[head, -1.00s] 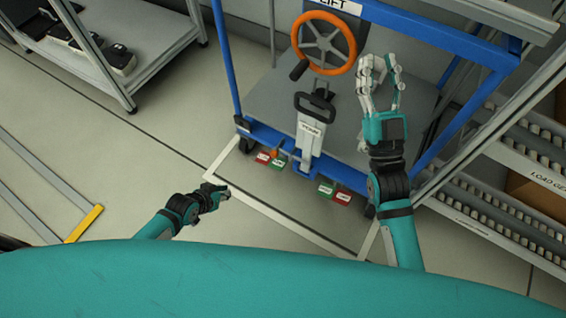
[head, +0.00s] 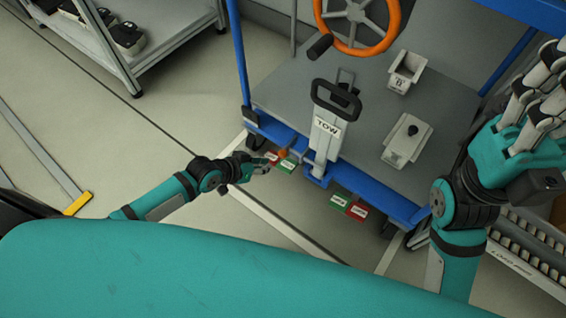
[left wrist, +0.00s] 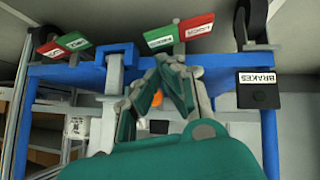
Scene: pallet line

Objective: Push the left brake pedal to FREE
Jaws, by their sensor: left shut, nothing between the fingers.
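The left brake pedal (head: 287,167) sits low on the front edge of the blue cart, with a red plate on its left and a green plate on its right. My left gripper (head: 264,164) is shut and empty beside it, overlapping the red plate in the head view. In the left wrist view, my left gripper's fingertips (left wrist: 172,68) are just below the same pedal's green plate (left wrist: 166,38); I cannot tell whether they touch. My right gripper (head: 540,85) is raised at the right edge, partly cut off, away from the pedals.
The right brake pedal (head: 340,201) is further right on the cart front. The TOW handle (head: 327,130) stands between the pedals. An orange handwheel (head: 392,30) is above. A BRAKES label (left wrist: 257,79) is on the cart. A shelf (head: 130,70) stands at left, with open floor before it.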

